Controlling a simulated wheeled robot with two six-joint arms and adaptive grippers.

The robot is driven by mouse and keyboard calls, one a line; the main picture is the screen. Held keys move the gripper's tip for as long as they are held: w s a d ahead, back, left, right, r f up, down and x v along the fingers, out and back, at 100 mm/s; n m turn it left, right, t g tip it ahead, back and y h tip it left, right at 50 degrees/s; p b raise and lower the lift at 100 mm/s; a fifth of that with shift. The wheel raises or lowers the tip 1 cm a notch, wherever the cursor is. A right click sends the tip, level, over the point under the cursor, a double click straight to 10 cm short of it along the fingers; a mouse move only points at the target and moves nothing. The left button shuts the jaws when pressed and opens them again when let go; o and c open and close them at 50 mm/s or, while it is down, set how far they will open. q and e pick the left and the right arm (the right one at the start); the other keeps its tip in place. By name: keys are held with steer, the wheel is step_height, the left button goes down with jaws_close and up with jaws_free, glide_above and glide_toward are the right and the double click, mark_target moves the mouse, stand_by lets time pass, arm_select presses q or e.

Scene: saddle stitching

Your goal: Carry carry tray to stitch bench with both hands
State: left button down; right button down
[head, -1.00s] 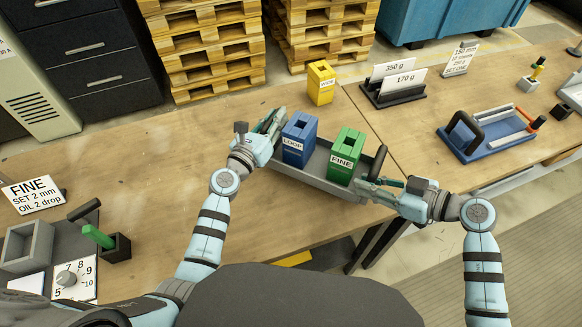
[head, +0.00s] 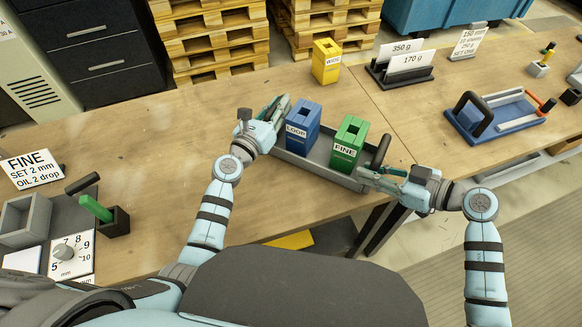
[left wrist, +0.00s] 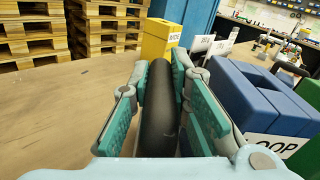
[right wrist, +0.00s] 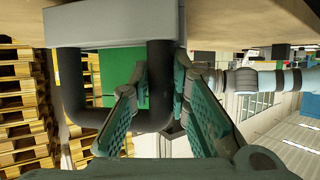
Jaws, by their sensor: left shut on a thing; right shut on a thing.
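The grey carry tray (head: 318,172) holds a blue LOOP block (head: 302,127) and a green FINE block (head: 347,143), both upright. My left gripper (head: 276,112) is shut on the tray's left handle; this black bar (left wrist: 160,110) lies between its fingers in the left wrist view. My right gripper (head: 372,176) is shut on the right handle (head: 381,151), whose black loop (right wrist: 75,95) shows in the right wrist view. The tray is near the front edge of the wooden bench (head: 150,145). I cannot tell whether it clears the bench top.
A yellow WIDE block (head: 326,62) stands behind the tray. A card rack (head: 400,72) and a blue fixture (head: 490,117) are to the right. The bench between sign and tray is clear.

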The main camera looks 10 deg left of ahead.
arm_select(q)
steer(key=shift+a+f+b, duration=0.1)
steer(key=shift+f+b, duration=0.25)
arm_select(e)
steer(key=shift+f, duration=0.65)
arm_select(q)
steer(key=c, duration=1.7)
jaws_free()
arm_select(e)
steer(key=c, duration=1.7)
jaws_free()
steer(key=shift+s+r, duration=0.1)
arm_select(q)
steer(key=shift+o, duration=0.9)
arm_select(e)
steer(key=shift+o, duration=0.9)
steer(key=shift+r, duration=0.1)
arm_select(q)
steer(key=shift+s+r, duration=0.1)
arm_select(e)
steer(key=shift+r, duration=0.1)
steer(key=shift+s+d+r, duration=0.1)
steer(key=shift+s+d, duration=0.1)
steer(key=shift+d, duration=0.15)
arm_select(q)
steer(key=v, duration=1.1)
steer(key=shift+s, duration=0.4)
arm_select(e)
steer(key=v, duration=1.1)
